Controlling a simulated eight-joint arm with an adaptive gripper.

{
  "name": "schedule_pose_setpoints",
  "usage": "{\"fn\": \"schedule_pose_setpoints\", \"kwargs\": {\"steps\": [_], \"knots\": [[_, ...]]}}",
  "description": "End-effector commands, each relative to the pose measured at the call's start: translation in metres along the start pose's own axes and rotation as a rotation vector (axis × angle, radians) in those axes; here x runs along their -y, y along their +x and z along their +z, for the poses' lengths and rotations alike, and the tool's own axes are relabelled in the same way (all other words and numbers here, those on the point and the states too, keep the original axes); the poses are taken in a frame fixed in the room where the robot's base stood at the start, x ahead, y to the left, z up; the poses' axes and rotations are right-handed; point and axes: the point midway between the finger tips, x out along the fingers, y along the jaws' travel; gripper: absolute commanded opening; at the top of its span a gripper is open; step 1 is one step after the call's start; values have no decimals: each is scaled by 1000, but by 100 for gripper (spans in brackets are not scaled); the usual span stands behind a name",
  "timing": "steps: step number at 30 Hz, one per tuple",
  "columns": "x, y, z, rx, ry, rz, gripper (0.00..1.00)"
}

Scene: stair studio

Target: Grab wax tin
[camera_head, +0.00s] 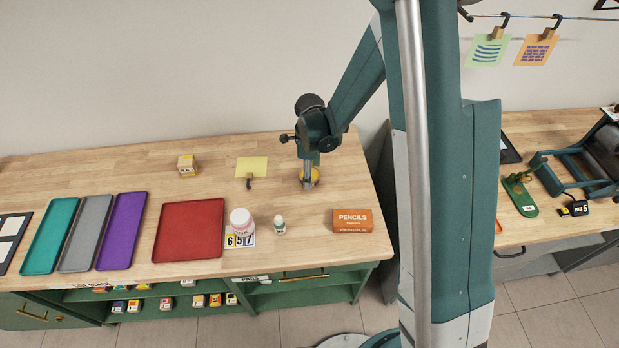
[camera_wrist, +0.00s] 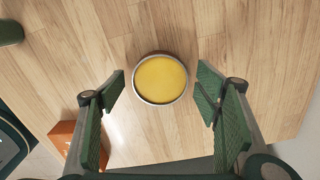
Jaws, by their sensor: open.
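The wax tin (camera_wrist: 160,79) is a round metal tin with a yellow top, lying flat on the wooden table. In the wrist view it sits between the tips of my open gripper (camera_wrist: 160,85), with a gap on each side. In the head view the tin (camera_head: 314,176) shows as a yellow patch, partly hidden behind my gripper (camera_head: 308,184), which points down over it. I cannot tell the exact height of the fingertips above the table.
An orange pencils box (camera_head: 352,221) lies near the table's front right corner. A small white-green bottle (camera_head: 279,225) and a white jar (camera_head: 241,221) stand left of it. A yellow sheet (camera_head: 251,166) lies left of the tin. A red tray (camera_head: 189,230) is further left.

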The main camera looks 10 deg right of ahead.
Motion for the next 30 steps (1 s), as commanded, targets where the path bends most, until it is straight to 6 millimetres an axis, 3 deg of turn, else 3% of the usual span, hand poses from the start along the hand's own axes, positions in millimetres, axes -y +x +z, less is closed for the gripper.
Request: {"fn": "schedule_pose_setpoints", "kwargs": {"steps": [21, 29, 30], "knots": [[0, 6, 0, 0, 0, 0, 63], [0, 6, 0, 0, 0, 0, 29], [0, 6, 0, 0, 0, 0, 28]]}}
